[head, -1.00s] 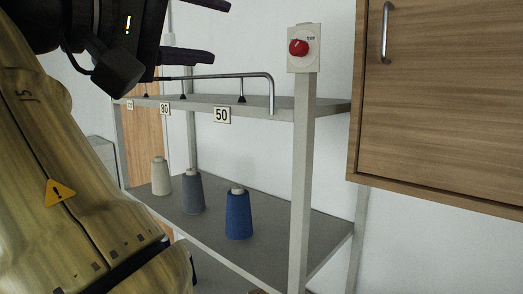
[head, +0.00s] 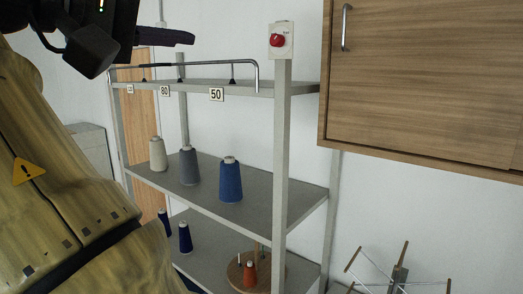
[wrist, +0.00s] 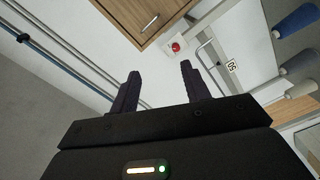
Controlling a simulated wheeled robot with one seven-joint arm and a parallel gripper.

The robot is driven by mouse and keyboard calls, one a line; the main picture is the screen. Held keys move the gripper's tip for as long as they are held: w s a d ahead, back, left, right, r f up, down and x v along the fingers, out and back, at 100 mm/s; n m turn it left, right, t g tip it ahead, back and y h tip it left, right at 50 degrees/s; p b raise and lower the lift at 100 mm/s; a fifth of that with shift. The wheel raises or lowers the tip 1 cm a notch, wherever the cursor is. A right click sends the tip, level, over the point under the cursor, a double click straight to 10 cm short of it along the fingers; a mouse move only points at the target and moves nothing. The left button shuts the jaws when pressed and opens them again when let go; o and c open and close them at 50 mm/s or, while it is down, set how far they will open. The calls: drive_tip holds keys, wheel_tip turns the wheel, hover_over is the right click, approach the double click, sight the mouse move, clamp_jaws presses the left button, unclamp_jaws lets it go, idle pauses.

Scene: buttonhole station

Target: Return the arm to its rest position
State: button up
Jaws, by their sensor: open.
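My gripper (wrist: 159,80) is open in the wrist view, its two dark fingers apart with nothing between them. In the head view one dark finger of the gripper (head: 165,37) shows at the upper left, in front of the wall and above the shelf rail. My yellow-brown arm fills the left side of the head view. The gripper's other fingertip is out of the head view.
A shelf rack (head: 283,150) holds a cream cone (head: 157,154), a grey cone (head: 189,166) and a blue cone (head: 230,181). A red knob (head: 277,41) is on its post. A wooden cabinet (head: 425,80) hangs right. A spoked stand (head: 398,275) is lower right.

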drive_tip(key=w+f+n+y+b, duration=0.25)
drive_tip(key=w+f+n, duration=0.25)
drive_tip(key=w+f, duration=0.9)
drive_tip(key=w+d+f+g+y, duration=0.1)
drive_tip(key=w+d+f, duration=0.2)
drive_tip(key=f, duration=0.3)
drive_tip(key=w+d+f+n+g+y, duration=0.1)
drive_tip(key=w+d+f+g, duration=0.15)
drive_tip(key=f, duration=0.45)
drive_tip(key=w+d+f+g+y, duration=0.1)
drive_tip(key=w+d+f, duration=0.1)
drive_tip(key=w+f, duration=0.3)
drive_tip(key=s+d+f+m+g+y+b, duration=0.1)
drive_tip(key=s+d+f, duration=0.15)
drive_tip(key=f, duration=0.45)
drive_tip(key=s+d+f+m+g+y+b, duration=0.1)
drive_tip(key=s+d+f+g, duration=0.1)
drive_tip(key=d+f, duration=0.35)
drive_tip(key=s+d+f+m+g+y+b, duration=0.1)
drive_tip(key=s+f, duration=0.1)
drive_tip(key=f, duration=0.6)
drive_tip(key=s+d+f+m+g+y, duration=0.1)
drive_tip(key=s+d+f+m, duration=0.3)
drive_tip(key=s+f, duration=0.4)
drive_tip(key=s+d+f+m+g+y+b, duration=0.1)
drive_tip(key=s+d+f+m+g, duration=0.1)
drive_tip(key=s+f, duration=0.7)
drive_tip(key=shift+d+f+m+b, duration=0.3)
drive_tip(key=shift+d+f+m, duration=0.3)
drive_tip(key=shift+d+m, duration=0.35)
